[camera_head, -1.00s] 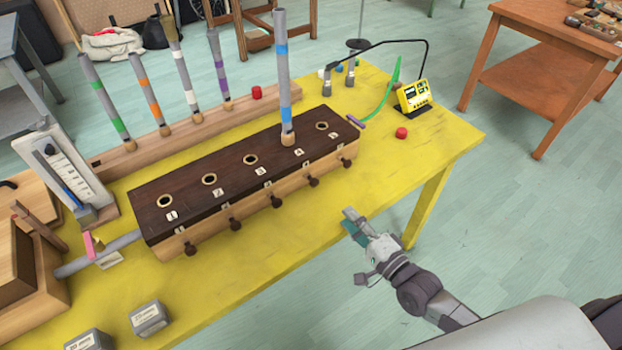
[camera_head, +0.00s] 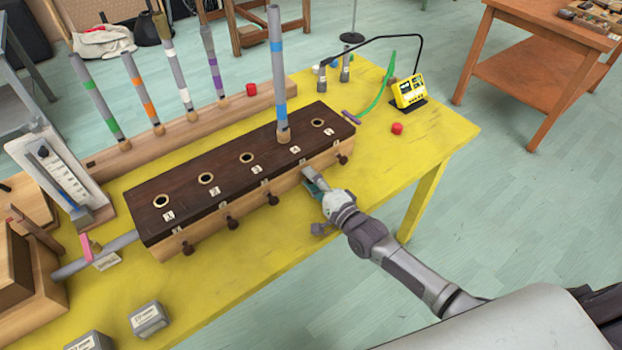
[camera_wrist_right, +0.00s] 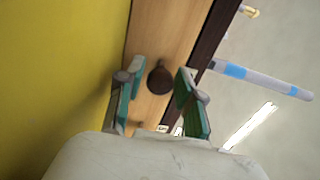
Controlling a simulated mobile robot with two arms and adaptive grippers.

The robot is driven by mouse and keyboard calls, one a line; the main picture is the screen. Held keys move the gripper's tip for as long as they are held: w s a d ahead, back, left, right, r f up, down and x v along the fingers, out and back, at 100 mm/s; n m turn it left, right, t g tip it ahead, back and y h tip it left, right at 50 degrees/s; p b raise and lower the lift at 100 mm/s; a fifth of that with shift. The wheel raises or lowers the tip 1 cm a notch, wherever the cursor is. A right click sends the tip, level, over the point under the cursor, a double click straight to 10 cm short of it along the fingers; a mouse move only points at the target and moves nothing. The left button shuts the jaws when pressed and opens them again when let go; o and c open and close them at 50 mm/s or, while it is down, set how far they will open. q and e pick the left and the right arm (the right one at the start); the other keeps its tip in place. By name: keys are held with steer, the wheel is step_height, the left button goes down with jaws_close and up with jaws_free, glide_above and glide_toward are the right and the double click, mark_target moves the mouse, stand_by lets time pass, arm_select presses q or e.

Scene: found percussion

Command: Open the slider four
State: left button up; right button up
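The long wooden chest (camera_head: 250,178) has a dark top with numbered holes and a row of dark round knobs along its light front. A grey pipe with blue bands (camera_head: 277,70) stands upright in the fourth hole. My right gripper (camera_head: 310,179) is at the chest's front, below the label 4, and hides the fourth knob in the head view. In the right wrist view a dark knob (camera_wrist_right: 160,78) shows between the two spread fingers of my right gripper (camera_wrist_right: 160,68), with gaps on both sides. My left gripper is out of view.
Several colour-banded pipes (camera_head: 138,88) stand in a wooden rack behind the chest. A yellow device (camera_head: 409,91) and a red knob (camera_head: 397,128) are at the right of the yellow table (camera_head: 440,140). Small grey boxes (camera_head: 149,319) lie at the front left.

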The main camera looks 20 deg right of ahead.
steer(key=shift+w, duration=0.15)
steer(key=shift+c, duration=0.4)
jaws_close()
